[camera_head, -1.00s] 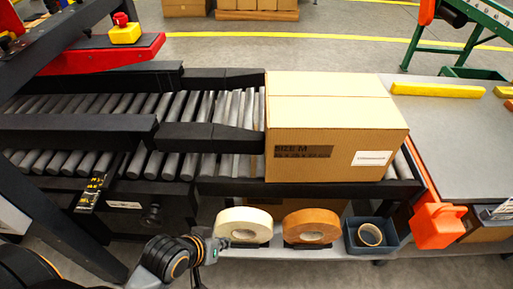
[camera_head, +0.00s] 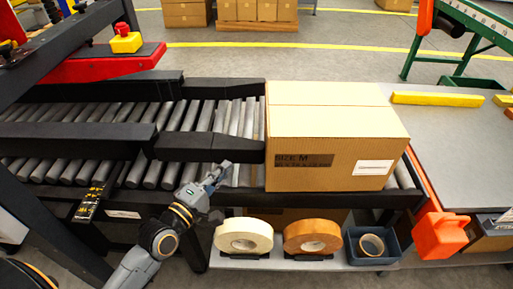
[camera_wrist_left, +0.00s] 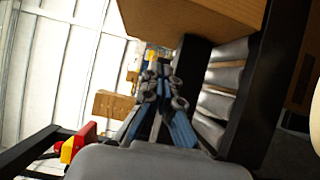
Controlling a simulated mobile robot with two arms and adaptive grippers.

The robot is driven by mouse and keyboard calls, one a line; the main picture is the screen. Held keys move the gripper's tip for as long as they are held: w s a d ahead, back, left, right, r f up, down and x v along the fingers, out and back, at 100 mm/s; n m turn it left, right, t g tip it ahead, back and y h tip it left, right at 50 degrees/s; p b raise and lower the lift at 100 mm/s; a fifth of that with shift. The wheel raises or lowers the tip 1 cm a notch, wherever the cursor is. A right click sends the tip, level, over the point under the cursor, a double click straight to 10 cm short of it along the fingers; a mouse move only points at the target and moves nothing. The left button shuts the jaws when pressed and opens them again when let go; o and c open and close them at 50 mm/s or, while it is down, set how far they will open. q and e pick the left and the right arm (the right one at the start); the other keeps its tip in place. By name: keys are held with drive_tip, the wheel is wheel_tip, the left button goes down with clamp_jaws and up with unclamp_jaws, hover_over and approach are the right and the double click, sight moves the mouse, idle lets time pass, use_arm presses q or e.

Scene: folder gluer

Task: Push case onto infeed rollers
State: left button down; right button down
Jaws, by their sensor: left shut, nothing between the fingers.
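The case is a closed brown cardboard box (camera_head: 335,150) marked SIZE M, standing upright on the right end of the conveyor. The infeed rollers (camera_head: 110,118) are grey bars between black side rails, running left from the case. My left gripper (camera_head: 222,168) is shut and empty, over the near rail just left of the case and apart from it. My right gripper is not in view.
Below the near rail, a shelf holds a cream tape roll (camera_head: 243,236), an orange tape roll (camera_head: 312,237) and a blue bin (camera_head: 372,246). A grey table (camera_head: 455,140) stands right of the conveyor.

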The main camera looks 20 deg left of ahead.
use_arm(q)
drive_tip(key=w+d, duration=0.5)
drive_tip(key=w, duration=0.5)
drive_tip(key=shift+d, duration=0.35)
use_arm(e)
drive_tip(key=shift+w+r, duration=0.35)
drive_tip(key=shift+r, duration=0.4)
use_arm(q)
drive_tip(key=shift+w, duration=0.1)
